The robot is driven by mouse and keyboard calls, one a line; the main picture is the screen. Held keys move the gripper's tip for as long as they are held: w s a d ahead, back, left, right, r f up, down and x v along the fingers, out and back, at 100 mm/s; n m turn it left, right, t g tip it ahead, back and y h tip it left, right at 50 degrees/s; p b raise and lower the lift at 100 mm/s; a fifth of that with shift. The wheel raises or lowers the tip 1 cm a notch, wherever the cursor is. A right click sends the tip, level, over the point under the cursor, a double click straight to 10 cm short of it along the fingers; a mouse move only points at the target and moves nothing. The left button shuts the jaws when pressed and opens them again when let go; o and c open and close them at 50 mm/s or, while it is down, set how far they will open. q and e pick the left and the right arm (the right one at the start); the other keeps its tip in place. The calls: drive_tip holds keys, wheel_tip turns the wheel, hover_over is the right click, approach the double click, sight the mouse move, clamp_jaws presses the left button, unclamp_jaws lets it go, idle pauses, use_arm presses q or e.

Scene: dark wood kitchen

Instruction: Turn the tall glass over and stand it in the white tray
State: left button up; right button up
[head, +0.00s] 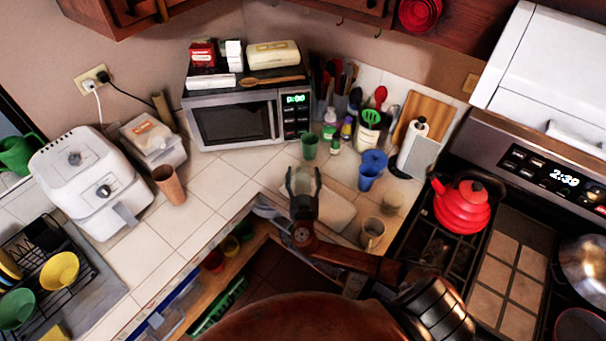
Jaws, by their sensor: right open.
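My right gripper (303,181) is open above the counter near the inner corner. Its fingers point toward the back wall. A pale, flat, tray-like piece (334,210) lies on the counter under and right of it, partly hidden by my arm. A green tumbler (309,147) stands just beyond the fingertips, apart from them as far as I can tell. A tall brown cup (169,185) stands upright further left. A see-through glass is not clear to make out; whether one stands between the fingers I cannot tell. My left gripper is not in view.
A microwave (238,119) stands behind, an air fryer (88,180) at left. A blue jug (371,171), a beige cup (392,202) and a mug (372,232) stand right of the gripper. A red kettle (461,205) is on the stove. Counter left of the gripper is clear.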

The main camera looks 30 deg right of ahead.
drive_tip(key=shift+s, duration=0.1)
drive_tip(key=v, duration=1.1)
drive_tip(key=shift+s+a, duration=0.25)
drive_tip(key=shift+s, duration=0.1)
